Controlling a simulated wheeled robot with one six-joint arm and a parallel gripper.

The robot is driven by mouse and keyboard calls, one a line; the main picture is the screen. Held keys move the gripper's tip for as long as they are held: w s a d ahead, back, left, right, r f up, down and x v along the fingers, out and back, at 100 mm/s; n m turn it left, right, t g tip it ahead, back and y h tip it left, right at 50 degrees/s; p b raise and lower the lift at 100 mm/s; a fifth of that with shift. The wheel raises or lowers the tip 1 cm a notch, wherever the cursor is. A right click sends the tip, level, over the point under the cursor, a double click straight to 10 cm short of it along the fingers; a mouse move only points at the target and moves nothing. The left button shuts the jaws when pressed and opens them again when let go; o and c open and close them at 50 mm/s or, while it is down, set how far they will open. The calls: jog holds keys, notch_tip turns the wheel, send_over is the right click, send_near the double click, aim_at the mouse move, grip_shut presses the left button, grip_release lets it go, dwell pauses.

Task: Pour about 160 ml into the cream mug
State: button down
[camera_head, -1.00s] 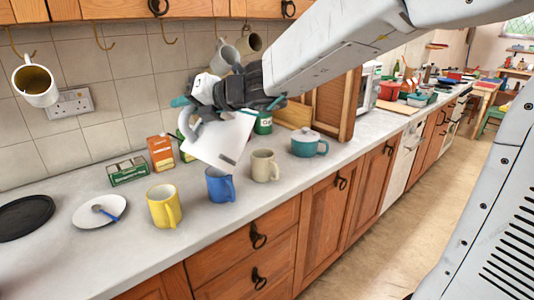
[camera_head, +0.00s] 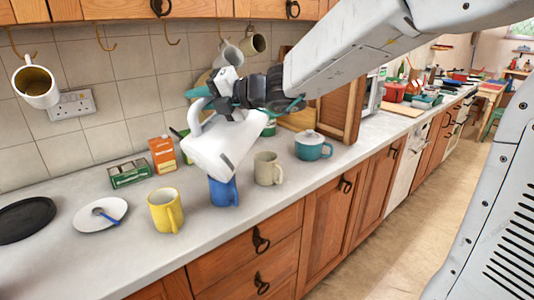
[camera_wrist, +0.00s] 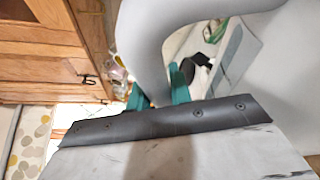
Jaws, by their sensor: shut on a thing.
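The cream mug (camera_head: 266,169) stands upright on the counter, to the right of the blue mug (camera_head: 223,192). My gripper (camera_head: 222,95) is shut on the handle of a white jug-like kettle (camera_head: 222,145). The kettle is tilted in the air and hides the upper part of the blue mug. It is left of the cream mug in the picture and apart from it. In the wrist view my teal fingertips (camera_wrist: 158,95) are at the pale curved handle (camera_wrist: 150,45). No liquid stream shows, and the inside of the cream mug is hard to see.
A yellow mug (camera_head: 165,210) and a white plate (camera_head: 85,222) with a spoon stand left. A teal lidded pot (camera_head: 313,150) stands right of the cream mug. Cartons (camera_head: 162,154) are behind. Mugs hang above, including a white one (camera_head: 36,88). The front counter strip is clear.

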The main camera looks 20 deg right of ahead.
aim_at(213, 117)
jog(key=shift+w+d+m, duration=0.45)
jog(key=shift+d+m, duration=0.15)
jog(key=shift+d, duration=0.25)
jog(key=shift+f+y+b, duration=0.1)
jog(key=shift+y+b, duration=0.2)
jog(key=shift+y, duration=0.1)
dwell(0.6)
jog(key=shift+w+d+m, duration=0.25)
jog(key=shift+d+m, duration=0.35)
dwell(1.1)
